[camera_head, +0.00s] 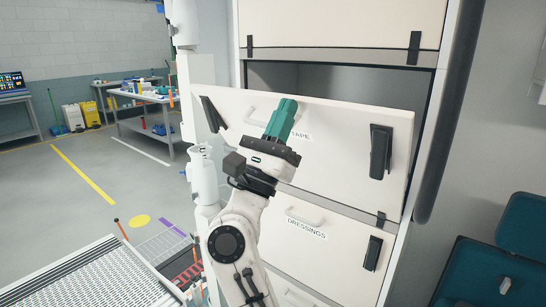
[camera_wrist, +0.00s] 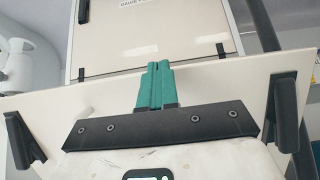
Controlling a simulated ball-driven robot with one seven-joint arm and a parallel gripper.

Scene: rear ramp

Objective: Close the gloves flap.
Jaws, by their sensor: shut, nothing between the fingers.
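A white flap (camera_head: 345,150) on the tall cabinet stands partly open, tilted outward with a dark gap above it. Its label (camera_head: 301,136) is partly covered by my gripper and I cannot read it fully; no label reading "gloves" is visible. The flap has a pale handle and black latches at both sides. My gripper (camera_head: 287,102), with teal fingers, is shut and empty in front of the flap's upper middle. In the wrist view the fingers (camera_wrist: 157,66) point up past the flap's top edge (camera_wrist: 215,67); I cannot tell whether they touch it.
A closed flap (camera_head: 340,22) is above the opening, and the dressings flap (camera_head: 318,240) is closed below. A dark vertical post (camera_head: 450,110) and teal seat (camera_head: 490,270) stand right. A ramp (camera_head: 85,275) lies lower left; floor beyond is open, with a workbench (camera_head: 150,98).

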